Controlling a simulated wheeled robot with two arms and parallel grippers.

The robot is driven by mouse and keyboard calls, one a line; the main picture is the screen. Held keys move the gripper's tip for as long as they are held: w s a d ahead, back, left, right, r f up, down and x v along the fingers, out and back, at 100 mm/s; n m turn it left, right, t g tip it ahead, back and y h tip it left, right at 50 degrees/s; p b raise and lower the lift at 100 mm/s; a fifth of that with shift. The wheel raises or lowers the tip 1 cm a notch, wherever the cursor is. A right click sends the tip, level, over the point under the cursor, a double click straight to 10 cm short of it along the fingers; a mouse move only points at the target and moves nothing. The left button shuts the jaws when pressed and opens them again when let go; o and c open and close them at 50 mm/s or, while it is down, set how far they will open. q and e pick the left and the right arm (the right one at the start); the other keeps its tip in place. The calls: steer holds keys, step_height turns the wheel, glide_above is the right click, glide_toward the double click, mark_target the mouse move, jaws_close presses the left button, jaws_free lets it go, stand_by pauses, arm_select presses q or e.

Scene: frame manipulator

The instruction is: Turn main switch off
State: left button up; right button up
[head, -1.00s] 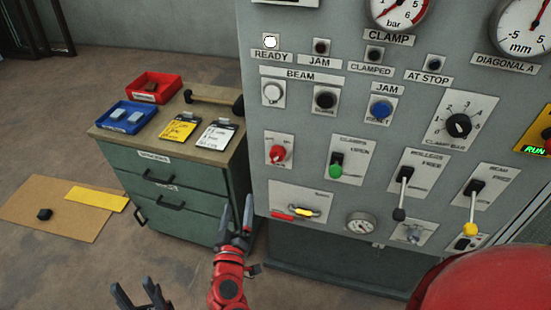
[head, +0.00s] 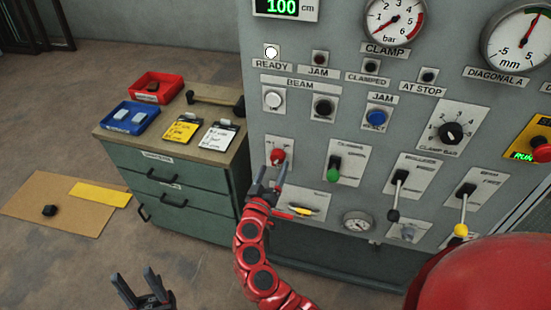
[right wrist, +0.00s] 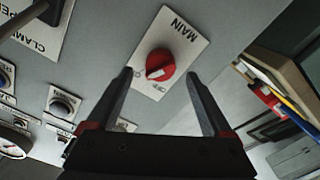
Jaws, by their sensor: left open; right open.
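The main switch is a red rotary knob (head: 277,156) on a white plate at the lower left of the grey panel (head: 305,215). In the right wrist view the red knob (right wrist: 160,65) is at upper centre, on a plate marked MAIN. My right gripper (head: 272,172) is open and empty just below the knob in the head view. Its fingers (right wrist: 160,80) point at the panel on either side of the knob; I see no contact. My left gripper (head: 134,276) is open and empty, low at the bottom left, away from the panel.
Levers with green (head: 333,174), black (head: 393,215) and yellow (head: 461,230) ends stand right of the switch. A yellow-and-red handle (head: 301,210) lies below it. A green drawer cabinet (head: 170,190) with trays and cards is at left.

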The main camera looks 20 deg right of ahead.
mark_target(276, 163)
steer(key=shift+p+x, duration=0.3)
steer(key=shift+x, duration=1.35)
steer(key=shift+f, duration=0.1)
steer(key=shift+c, duration=0.2)
